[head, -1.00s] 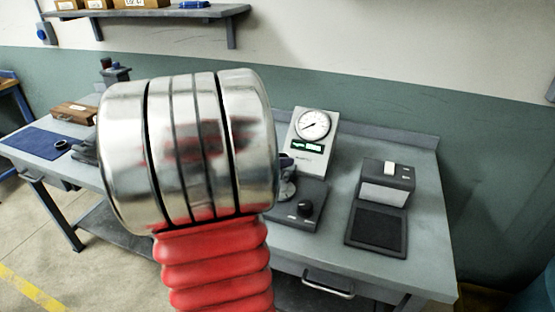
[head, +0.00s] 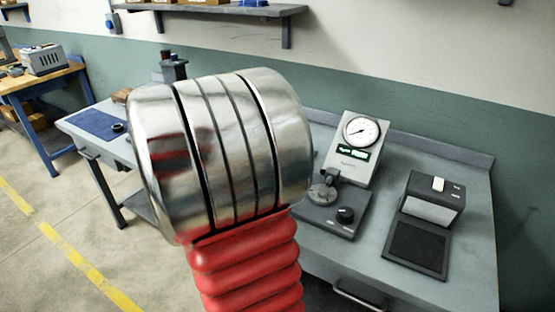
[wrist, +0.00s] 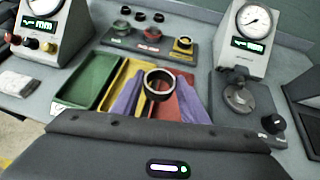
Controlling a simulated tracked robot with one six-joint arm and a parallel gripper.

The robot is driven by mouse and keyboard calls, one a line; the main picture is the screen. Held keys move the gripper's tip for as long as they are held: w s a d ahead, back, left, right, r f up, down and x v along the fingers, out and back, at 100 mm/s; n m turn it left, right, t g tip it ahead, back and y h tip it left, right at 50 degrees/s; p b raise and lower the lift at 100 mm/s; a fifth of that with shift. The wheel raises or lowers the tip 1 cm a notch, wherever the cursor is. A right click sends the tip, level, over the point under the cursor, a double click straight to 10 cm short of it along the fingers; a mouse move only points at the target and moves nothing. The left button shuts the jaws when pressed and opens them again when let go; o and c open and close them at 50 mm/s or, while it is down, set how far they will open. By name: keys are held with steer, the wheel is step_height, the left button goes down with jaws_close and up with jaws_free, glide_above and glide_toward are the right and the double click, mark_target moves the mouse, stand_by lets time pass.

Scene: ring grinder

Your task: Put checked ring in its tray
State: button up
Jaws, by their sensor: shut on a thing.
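In the wrist view a dark metal ring (wrist: 158,96) is held between the two purple fingers of my gripper (wrist: 158,102). The gripper is shut on it, and the ring's hole faces the camera. Beyond and beneath it are three trays side by side: green (wrist: 88,82), yellow (wrist: 117,88) and red (wrist: 187,99). The ring shows in front of the yellow and red trays, and the fingers cover parts of both. Its height above them is hard to tell. In the head view the gripper and trays are hidden behind my arm.
A rack (wrist: 150,44) with several rings on coloured spots stands behind the trays. A dial gauge (wrist: 246,40) with a lit green display is at right, and it also shows in the head view (head: 352,150). Another gauge (wrist: 42,30) stands at left. A dark box-shaped device (head: 436,195) is at far right.

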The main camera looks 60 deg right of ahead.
steer(key=w+a+f+n+t+y, duration=0.25)
steer(key=w+a, duration=0.45)
steer(key=a, duration=0.4)
steer(key=w+a+f+n+t+y, duration=0.1)
steer(key=w+a+n+t, duration=0.3)
steer(key=w+a, duration=0.45)
steer(key=w+a+f+n+t+y, duration=0.15)
steer(key=w+a+n+t, duration=0.35)
steer(key=a, duration=0.7)
steer(key=w+a+f+n+y, duration=0.2)
steer(key=a+y, duration=0.1)
steer(key=a, duration=1.2)
steer(key=shift+y, duration=0.3)
steer(key=shift+s+d+f+n+g, duration=0.1)
steer(key=shift+s+n+g, duration=0.05)
steer(key=shift+n+g, duration=0.1)
